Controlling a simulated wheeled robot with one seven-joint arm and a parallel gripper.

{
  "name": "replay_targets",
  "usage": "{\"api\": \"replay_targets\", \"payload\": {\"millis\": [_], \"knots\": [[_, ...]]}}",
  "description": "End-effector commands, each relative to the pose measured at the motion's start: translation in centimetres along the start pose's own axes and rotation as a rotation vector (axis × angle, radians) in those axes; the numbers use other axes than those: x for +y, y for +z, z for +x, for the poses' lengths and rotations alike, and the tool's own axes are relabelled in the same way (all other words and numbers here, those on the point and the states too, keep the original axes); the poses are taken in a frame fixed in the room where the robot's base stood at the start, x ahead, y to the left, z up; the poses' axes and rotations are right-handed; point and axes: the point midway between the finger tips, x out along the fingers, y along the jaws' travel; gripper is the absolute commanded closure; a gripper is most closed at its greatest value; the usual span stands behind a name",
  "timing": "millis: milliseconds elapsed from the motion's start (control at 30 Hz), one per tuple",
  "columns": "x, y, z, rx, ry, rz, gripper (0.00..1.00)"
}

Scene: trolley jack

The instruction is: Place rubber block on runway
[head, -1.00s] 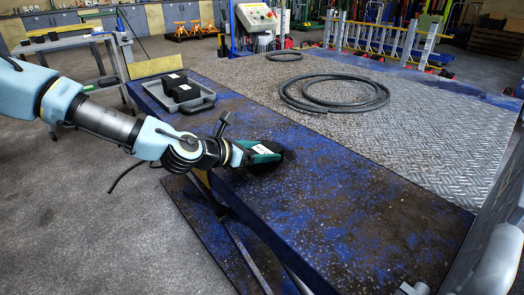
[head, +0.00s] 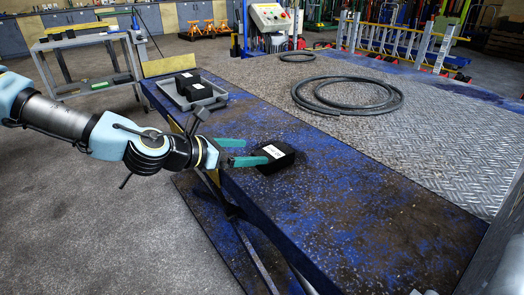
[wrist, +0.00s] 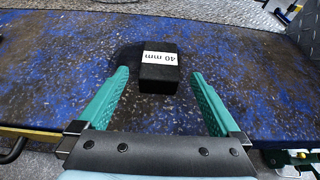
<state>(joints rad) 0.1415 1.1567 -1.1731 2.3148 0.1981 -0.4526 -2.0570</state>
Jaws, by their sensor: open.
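A black rubber block (head: 273,158) with a white label rests on the blue, worn runway (head: 340,215). In the wrist view the block (wrist: 158,78) shows a label reading "40 mm". My gripper (head: 252,152) is open, with its green fingers apart. In the wrist view my gripper (wrist: 158,85) has one finger on each side of the block's near end, with gaps to both, and the block lies mostly beyond the fingertips. The block stands free on the runway, touched by neither finger.
A grey tray (head: 190,97) with more black blocks (head: 196,90) sits on the runway at the far left. A coiled black hose (head: 345,95) lies on the checker plate (head: 440,140) to the right. The near runway is clear.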

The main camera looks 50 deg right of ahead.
Motion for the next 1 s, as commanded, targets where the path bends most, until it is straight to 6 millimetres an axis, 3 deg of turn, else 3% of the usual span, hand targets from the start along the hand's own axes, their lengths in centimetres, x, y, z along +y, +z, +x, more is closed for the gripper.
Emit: {"api": "replay_targets", "payload": {"millis": [200, 500, 600, 667, 767, 867, 1000], "knots": [[0.1, 0.0, -2.4, 0.0, 0.001, -0.001, 0.0], [0.0, 0.0, -2.8, 0.0, -0.001, 0.001, 0.0], [0.1, -0.9, -3.1, 0.029, -0.002, 0.037, 0.0], [0.2, -2.4, -3.6, 0.081, -0.008, 0.102, 0.0], [1.1, -6.9, -5.7, 0.232, -0.033, 0.289, 0.0], [2.8, -12.3, -10.2, 0.435, -0.092, 0.521, 0.0], [5.4, -17.9, -19.0, 0.7, -0.221, 0.798, 0.0]]}}
